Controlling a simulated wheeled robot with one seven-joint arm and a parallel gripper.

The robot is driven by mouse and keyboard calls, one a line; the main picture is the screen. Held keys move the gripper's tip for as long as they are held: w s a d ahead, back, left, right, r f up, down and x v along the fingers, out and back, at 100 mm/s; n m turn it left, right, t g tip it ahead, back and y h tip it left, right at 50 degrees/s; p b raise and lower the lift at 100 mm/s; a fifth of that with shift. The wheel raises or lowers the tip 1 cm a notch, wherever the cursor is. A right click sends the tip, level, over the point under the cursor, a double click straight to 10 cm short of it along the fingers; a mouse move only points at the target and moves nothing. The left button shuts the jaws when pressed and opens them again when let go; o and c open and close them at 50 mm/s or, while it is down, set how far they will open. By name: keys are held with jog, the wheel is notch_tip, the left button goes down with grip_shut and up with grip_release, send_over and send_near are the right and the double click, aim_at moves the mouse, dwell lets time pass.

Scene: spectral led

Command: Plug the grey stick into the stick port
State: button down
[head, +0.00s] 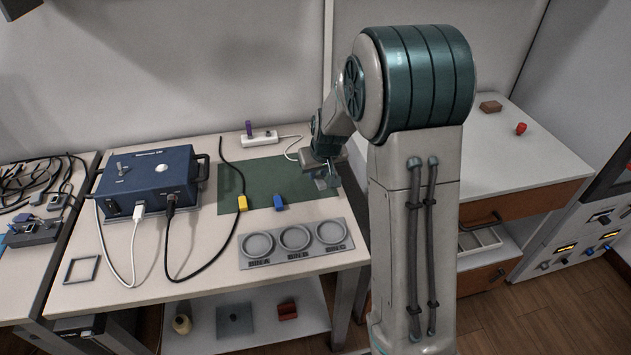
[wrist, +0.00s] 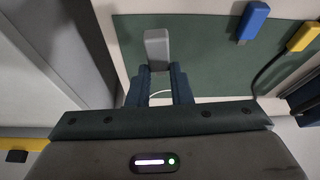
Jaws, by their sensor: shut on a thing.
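My gripper (head: 325,178) is over the right end of the green mat (head: 247,184) in the head view. In the wrist view my gripper (wrist: 160,74) is shut on the grey stick (wrist: 157,48), which sticks out beyond the fingertips. A blue box (head: 152,178) with sockets on its front stands at the left of the table, well apart from my gripper. A white plug (head: 138,213) and a black plug (head: 171,203) sit in its front. I cannot tell which opening is the stick port.
A blue stick (head: 279,202) and a yellow plug (head: 242,203) on a black cable lie by the mat's front edge. A grey holder (head: 296,264) with three round rings is in front. A white power strip (head: 258,138) with a purple stick (head: 249,129) is behind.

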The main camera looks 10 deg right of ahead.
jog(key=s+d+r, duration=0.4)
jog(key=d+r, duration=0.2)
jog(key=d, duration=0.4)
jog(key=shift+s, duration=0.25)
jog(key=shift+d, duration=0.1)
send_over(316, 193)
notch_tip(316, 193, down, 7)
jog(key=shift+r, duration=0.1)
jog(key=shift+f+b, duration=0.3)
jog(key=shift+f, duration=1.85)
jog(key=c, duration=1.3)
grip_release()
jog(key=shift+r, duration=0.1)
jog(key=shift+r+p, duration=0.1)
jog(key=shift+p, duration=0.25)
